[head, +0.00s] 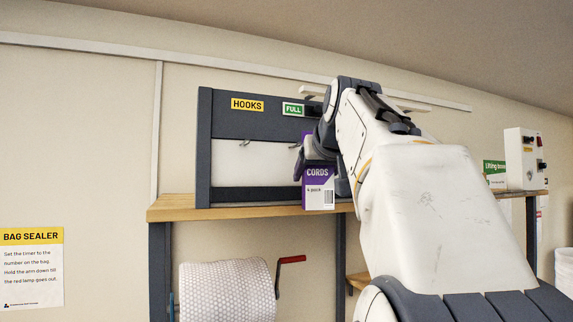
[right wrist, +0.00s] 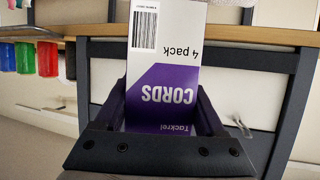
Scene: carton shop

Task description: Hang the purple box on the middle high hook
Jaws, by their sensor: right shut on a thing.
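The purple and white box (head: 318,190), printed "CORDS 4 pack", is upright in front of the hook rack in the head view. It also fills the middle of the right wrist view (right wrist: 163,75), where it appears upside down. My right gripper (head: 324,170) is shut on the box, with a finger on each side. The dark-framed rack (head: 204,150) bears a "HOOKS" label. One hook (head: 244,143) shows at its left and another (head: 281,142) nearer the middle. My right arm hides the rack's right part. My left gripper is not in view.
The rack stands on a wooden shelf (head: 180,208). Below it are a bubble-wrap roll (head: 228,292) and a red-handled crank (head: 291,260). A control box (head: 525,158) is at the right. A green "FULL" label (head: 293,108) is on the rack's top bar.

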